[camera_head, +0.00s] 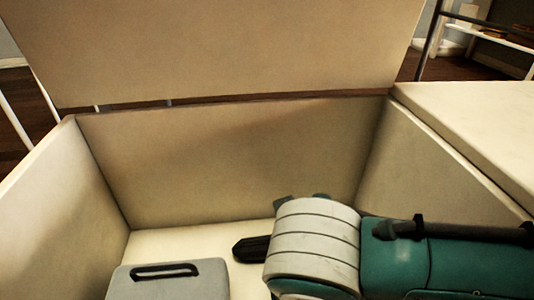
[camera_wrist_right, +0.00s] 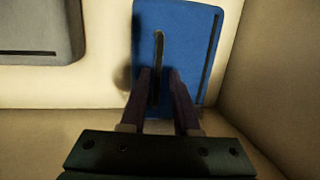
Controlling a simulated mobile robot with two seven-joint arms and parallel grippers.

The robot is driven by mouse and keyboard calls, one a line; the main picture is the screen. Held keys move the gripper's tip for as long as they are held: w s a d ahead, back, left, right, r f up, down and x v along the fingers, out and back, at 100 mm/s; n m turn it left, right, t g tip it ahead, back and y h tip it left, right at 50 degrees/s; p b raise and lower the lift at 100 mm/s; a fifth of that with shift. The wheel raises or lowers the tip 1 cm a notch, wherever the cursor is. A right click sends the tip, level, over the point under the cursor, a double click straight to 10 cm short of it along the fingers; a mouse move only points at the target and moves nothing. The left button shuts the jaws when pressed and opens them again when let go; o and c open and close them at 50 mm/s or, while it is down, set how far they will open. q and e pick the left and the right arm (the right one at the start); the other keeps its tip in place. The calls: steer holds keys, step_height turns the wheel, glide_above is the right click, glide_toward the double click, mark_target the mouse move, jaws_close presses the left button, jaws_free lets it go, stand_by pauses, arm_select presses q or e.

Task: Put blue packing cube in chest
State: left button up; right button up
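The chest (camera_head: 240,165) is open, with its lid (camera_head: 220,50) raised at the back. The blue packing cube (camera_wrist_right: 178,45) is inside the chest in the right wrist view, close to the chest's pale floor and near a corner of its walls. My right arm reaches down into the chest from the right in the head view and hides the cube there. My right gripper (camera_wrist_right: 161,75) is open, its two fingers apart over the near part of the cube, one on each side of the handle line. Contact with the cube cannot be told. My left gripper is not in view.
A grey packing cube (camera_head: 170,281) with a dark handle lies in the chest at front left; it also shows in the right wrist view (camera_wrist_right: 40,30). Chest walls stand close around my right arm. A pale flat surface (camera_head: 480,125) adjoins the chest's right side.

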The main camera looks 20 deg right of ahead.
steer(key=shift+o, duration=0.8)
steer(key=shift+r, duration=0.1)
steer(key=s+a+r+m+y+p, duration=0.25)
steer(key=r+m+p, duration=0.25)
steer(key=r+m, duration=0.25)
steer(key=s+a+r+m+y+p, duration=0.2)
steer(key=s+a+r+m+p, duration=0.15)
steer(key=r+m, duration=0.35)
steer(key=s+d+r+m+t+h, duration=0.1)
steer(key=d+r+m, duration=0.1)
steer(key=d+m, duration=0.3)
steer(key=s+d+r+m+t+h, duration=0.1)
steer(key=d+m, duration=0.5)
steer(key=m, duration=0.6)
steer(key=shift+p+v, duration=0.3)
steer(key=shift+v, duration=0.6)
